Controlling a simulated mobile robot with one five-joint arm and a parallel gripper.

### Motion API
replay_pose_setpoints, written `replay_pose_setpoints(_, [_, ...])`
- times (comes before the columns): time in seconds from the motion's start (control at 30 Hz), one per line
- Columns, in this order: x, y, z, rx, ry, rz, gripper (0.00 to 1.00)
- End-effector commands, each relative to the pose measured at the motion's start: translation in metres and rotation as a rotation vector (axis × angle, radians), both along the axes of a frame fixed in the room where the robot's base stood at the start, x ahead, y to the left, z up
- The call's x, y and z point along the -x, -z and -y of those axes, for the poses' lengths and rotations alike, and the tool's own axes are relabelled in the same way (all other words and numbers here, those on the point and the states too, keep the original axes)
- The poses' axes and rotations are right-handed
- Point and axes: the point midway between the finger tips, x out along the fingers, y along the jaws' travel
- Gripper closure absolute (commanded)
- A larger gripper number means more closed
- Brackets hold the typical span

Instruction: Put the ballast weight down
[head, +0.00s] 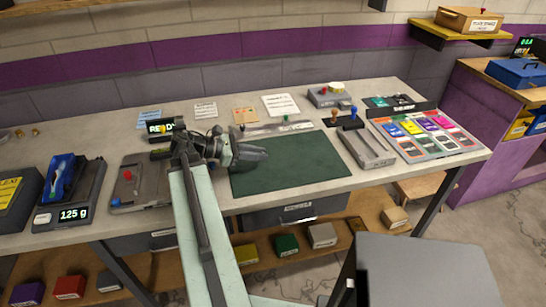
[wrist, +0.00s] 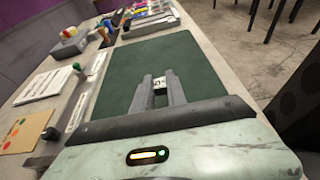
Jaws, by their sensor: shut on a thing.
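My gripper (head: 262,156) is over the left part of the dark green mat (head: 300,172) on the workbench. In the wrist view its two fingers (wrist: 160,86) are shut on a small pale metallic piece, the ballast weight (wrist: 160,82), held between the fingertips above the mat. The weight is mostly covered by the fingers, and I cannot make it out in the head view. How high it is above the mat is hard to tell.
Left of my arm are a scale (head: 70,212) reading 125 g with a blue item on it and a grey fixture with a red knob (head: 127,175). Right of the mat stand a grey slotted fixture (head: 366,148) and a colourful card tray (head: 425,135). Most of the mat is clear.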

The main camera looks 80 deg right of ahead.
Motion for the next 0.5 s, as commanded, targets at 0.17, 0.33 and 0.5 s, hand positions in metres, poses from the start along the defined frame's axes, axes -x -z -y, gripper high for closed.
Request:
replay_pose_setpoints(0.17, [0.024,0.004,0.03,0.0,0.002,0.0,1.0])
replay_pose_setpoints(0.33, [0.028,0.004,0.036,0.0,-0.002,0.0,1.0])
replay_pose_setpoints(0.5, [0.038,0.006,0.047,0.001,0.002,-0.001,1.0])
